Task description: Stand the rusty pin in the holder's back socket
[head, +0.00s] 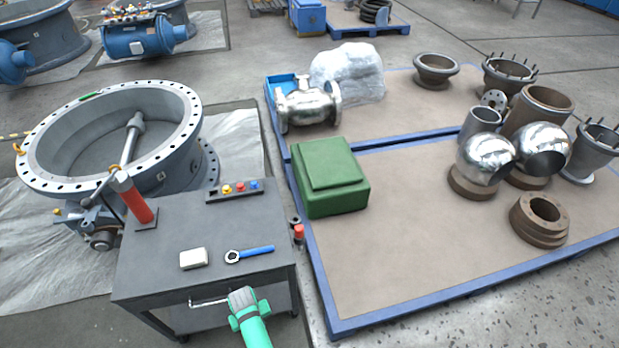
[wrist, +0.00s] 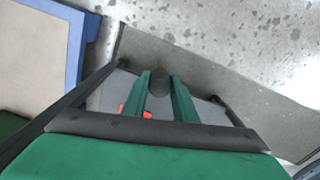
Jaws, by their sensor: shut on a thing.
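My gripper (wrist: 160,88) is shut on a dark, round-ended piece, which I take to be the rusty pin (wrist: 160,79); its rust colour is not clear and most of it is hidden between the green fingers. In the head view my gripper (head: 241,298) is low, in front of the grey cart's front edge, and the held piece cannot be made out. At the cart's right edge, a small dark fitting with a red cylinder (head: 299,232) may be the holder; a dark round part (head: 295,220) lies behind the red one. I cannot tell its sockets clearly.
The cart top (head: 170,245) carries a white block (head: 193,258), a blue-handled wrench (head: 255,253), a dark rack (head: 234,190) with coloured knobs and a red post (head: 133,200). A green box (head: 330,178) stands on the blue-edged platform to the right.

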